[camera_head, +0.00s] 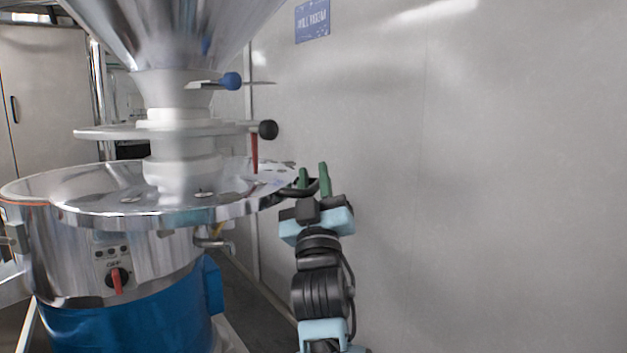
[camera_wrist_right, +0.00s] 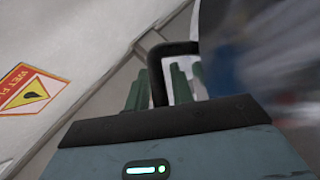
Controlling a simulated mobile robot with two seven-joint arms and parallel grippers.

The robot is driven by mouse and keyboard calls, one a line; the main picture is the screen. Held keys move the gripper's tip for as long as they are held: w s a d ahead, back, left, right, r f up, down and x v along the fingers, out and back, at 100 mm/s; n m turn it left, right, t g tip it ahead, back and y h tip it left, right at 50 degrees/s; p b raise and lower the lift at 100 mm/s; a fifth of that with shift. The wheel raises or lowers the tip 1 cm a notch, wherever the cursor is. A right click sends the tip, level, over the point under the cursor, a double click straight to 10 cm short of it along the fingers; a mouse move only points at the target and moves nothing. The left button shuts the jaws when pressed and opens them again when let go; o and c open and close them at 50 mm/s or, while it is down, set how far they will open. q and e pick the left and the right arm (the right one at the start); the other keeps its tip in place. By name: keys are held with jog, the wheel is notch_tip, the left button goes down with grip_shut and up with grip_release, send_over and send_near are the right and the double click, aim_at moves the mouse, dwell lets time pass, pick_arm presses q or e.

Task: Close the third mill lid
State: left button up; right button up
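The mill's shiny round lid (camera_head: 100,205) lies over the steel drum (camera_head: 70,250) in the head view. Its right side reaches out past the drum, and an orange line shows along the drum's left rim. A black loop handle (camera_head: 283,196) is at the lid's right edge; it also shows in the right wrist view (camera_wrist_right: 157,75). My right gripper (camera_head: 315,180) has its green fingers at this handle. In the wrist view, the handle's bar passes between the green fingers (camera_wrist_right: 160,92), which stand apart with small gaps beside it. My left gripper is out of view.
A steel funnel (camera_head: 170,30) and white neck rise above the lid, with a blue-knobbed lever (camera_head: 231,81) and a black-knobbed lever (camera_head: 268,130). A plain wall (camera_head: 480,180) stands to the right. A control knob (camera_head: 118,280) is on the drum front.

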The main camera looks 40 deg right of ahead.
jog(key=b+v, duration=0.2)
jog(key=v, duration=0.5)
jog(key=shift+s+a+f, duration=0.15)
jog(key=shift+f, duration=0.1)
jog(key=shift+c, duration=0.2)
